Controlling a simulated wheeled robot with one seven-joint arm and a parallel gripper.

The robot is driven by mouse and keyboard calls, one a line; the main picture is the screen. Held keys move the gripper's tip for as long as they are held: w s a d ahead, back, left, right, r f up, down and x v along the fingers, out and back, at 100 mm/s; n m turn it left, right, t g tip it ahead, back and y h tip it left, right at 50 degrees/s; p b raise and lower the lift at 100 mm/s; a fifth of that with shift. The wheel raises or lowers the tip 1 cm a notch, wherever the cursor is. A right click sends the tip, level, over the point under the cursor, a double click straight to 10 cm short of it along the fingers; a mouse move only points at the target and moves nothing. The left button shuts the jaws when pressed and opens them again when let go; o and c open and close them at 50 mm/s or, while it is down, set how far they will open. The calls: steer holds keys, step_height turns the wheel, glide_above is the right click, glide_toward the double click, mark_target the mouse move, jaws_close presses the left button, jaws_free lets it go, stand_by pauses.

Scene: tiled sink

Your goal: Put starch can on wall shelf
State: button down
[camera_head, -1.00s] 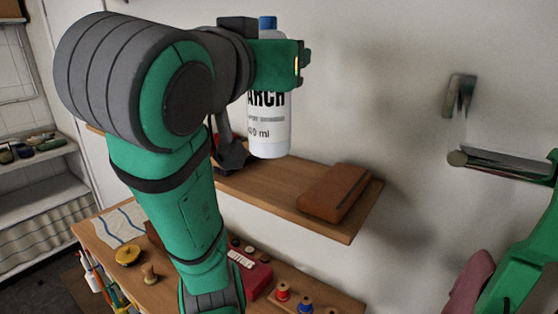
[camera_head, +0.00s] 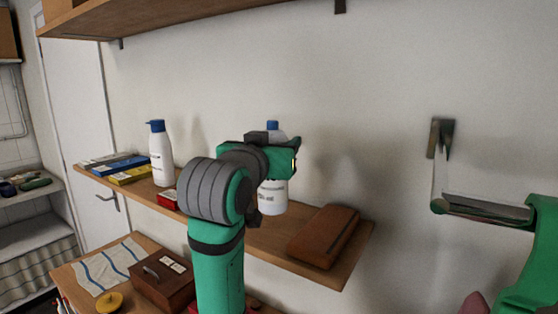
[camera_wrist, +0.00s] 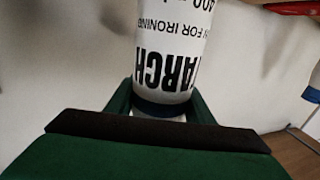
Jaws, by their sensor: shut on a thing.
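The starch can (camera_head: 273,197) is a white bottle with a blue cap. My gripper (camera_head: 284,160) is shut around its upper part and holds it upright in the head view. In the wrist view the can (camera_wrist: 172,45) shows upside down, with "ARCH" lettering between the green fingers (camera_wrist: 160,108). The wooden wall shelf (camera_head: 262,238) runs behind and below the can. The can's base appears over the shelf, left of a brown case; I cannot tell whether it touches the board. My arm hides part of the shelf.
The brown case (camera_head: 323,236) fills the shelf's right end. A higher shelf (camera_head: 190,14) crosses the top. A bracket-like metal fixture (camera_head: 485,207) is at right. A worktop (camera_head: 68,275) lies below.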

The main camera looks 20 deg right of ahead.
steer(key=f, duration=0.3)
steer(key=shift+w+d+f, duration=0.2)
steer(key=shift+w+f, duration=0.15)
steer(key=shift+f, duration=0.05)
steer(key=shift+f, duration=0.2)
steer(key=c, duration=0.8)
jaws_free()
steer(key=shift+c, duration=0.2)
